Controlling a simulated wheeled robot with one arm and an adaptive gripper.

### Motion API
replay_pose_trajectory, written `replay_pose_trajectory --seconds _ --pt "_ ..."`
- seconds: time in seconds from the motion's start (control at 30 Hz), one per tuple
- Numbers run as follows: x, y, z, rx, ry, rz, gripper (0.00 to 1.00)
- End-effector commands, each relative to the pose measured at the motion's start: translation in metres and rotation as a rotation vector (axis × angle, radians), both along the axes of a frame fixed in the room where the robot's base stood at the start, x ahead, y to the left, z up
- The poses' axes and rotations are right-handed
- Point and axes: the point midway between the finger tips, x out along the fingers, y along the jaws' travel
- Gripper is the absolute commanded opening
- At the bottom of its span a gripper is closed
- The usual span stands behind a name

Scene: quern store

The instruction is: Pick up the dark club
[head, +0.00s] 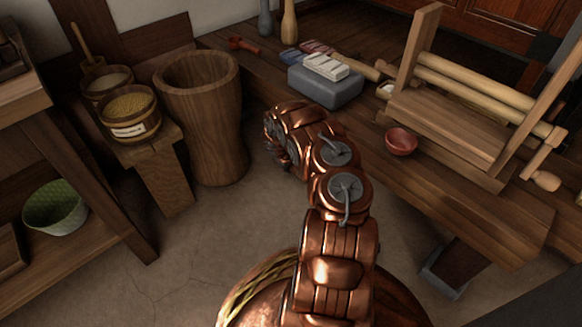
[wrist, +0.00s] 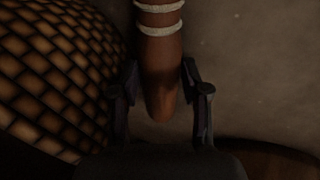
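Two clubs stand upright at the back of the wooden bench, cut off by the top edge of the head view. The dark club (head: 265,18) is grey-blue and stands left of a pale wooden one (head: 288,22). My gripper (head: 275,155) hangs low between the bench and a tall wooden tub, far nearer than the clubs and partly hidden by my arm. In the wrist view its two fingers (wrist: 160,92) are apart, without a visible grip. A brown rounded shaft with white bands (wrist: 161,55) shows between them; whether it lies between or beyond the fingertips is unclear. The dark club is not in the wrist view.
The bench (head: 460,195) carries a grey block (head: 325,88), a red bowl (head: 401,142), a red tool (head: 245,45) and a roller frame (head: 450,125). The tub (head: 205,120) and grain buckets (head: 128,115) stand left.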

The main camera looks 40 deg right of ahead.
Motion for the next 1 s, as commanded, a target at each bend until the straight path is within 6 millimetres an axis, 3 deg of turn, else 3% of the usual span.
replay_pose_trajectory --seconds 0.4,0.67,0.87,1.0 --pt "0.0 0.001 0.0 0.001 0.001 0.001 0.0" --pt "0.0 0.001 0.002 0.001 0.001 0.001 0.0" --pt "-0.001 0.0 0.016 -0.001 0.002 0.0 0.0" --pt "-0.006 0.015 0.013 -0.001 0.006 0.003 0.0"
